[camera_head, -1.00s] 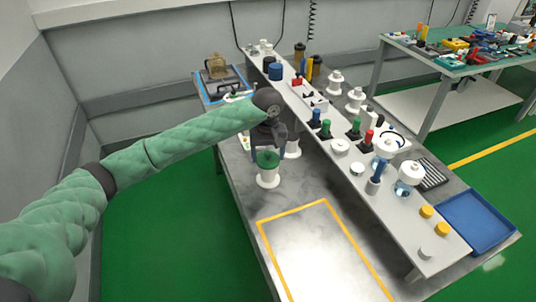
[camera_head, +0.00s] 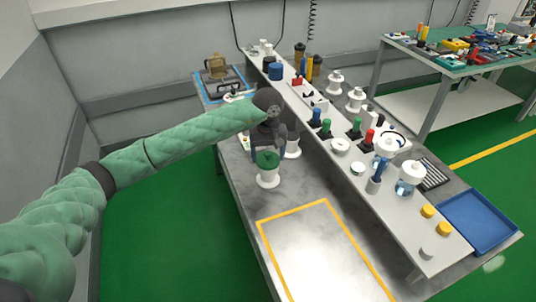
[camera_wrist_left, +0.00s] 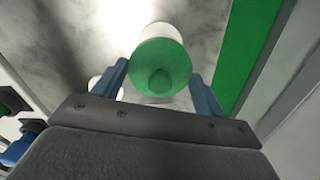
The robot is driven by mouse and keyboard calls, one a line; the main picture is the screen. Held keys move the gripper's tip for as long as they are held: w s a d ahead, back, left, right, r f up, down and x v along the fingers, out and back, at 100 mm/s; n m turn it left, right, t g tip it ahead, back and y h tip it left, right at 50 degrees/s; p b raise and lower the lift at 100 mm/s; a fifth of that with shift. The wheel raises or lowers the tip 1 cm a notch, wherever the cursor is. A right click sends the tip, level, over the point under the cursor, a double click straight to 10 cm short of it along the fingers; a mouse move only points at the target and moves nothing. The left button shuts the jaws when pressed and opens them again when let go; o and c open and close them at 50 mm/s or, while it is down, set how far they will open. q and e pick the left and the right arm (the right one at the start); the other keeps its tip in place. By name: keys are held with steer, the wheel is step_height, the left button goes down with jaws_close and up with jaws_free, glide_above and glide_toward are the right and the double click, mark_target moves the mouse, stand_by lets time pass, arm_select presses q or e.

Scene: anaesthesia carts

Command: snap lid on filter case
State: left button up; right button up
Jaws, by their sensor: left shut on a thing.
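I cannot tell whether the lid is fully seated. My right gripper is not in view.
A raised shelf (camera_head: 405,215) with bottles, caps and several connectors runs along the right. Another white piece (camera_head: 293,148) stands just behind my gripper. A yellow-outlined area (camera_head: 325,255) in front is clear. A blue tray (camera_head: 478,220) lies at the right.

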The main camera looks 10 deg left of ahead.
arm_select(q)
steer(key=shift+b, duration=0.65)
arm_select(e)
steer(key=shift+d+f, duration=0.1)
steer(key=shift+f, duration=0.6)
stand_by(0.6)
arm_select(q)
steer(key=shift+f+b, duration=0.55)
steer(key=shift+b, duration=0.1)
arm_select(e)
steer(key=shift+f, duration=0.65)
arm_select(q)
steer(key=o, duration=1)
steer(key=shift+o, duration=0.2)
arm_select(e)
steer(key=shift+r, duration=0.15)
arm_select(q)
steer(key=shift+r, duration=0.2)
step_height(320, 180, up, 7)
steer(key=b, duration=0.3)
steer(key=shift+r, duration=0.2)
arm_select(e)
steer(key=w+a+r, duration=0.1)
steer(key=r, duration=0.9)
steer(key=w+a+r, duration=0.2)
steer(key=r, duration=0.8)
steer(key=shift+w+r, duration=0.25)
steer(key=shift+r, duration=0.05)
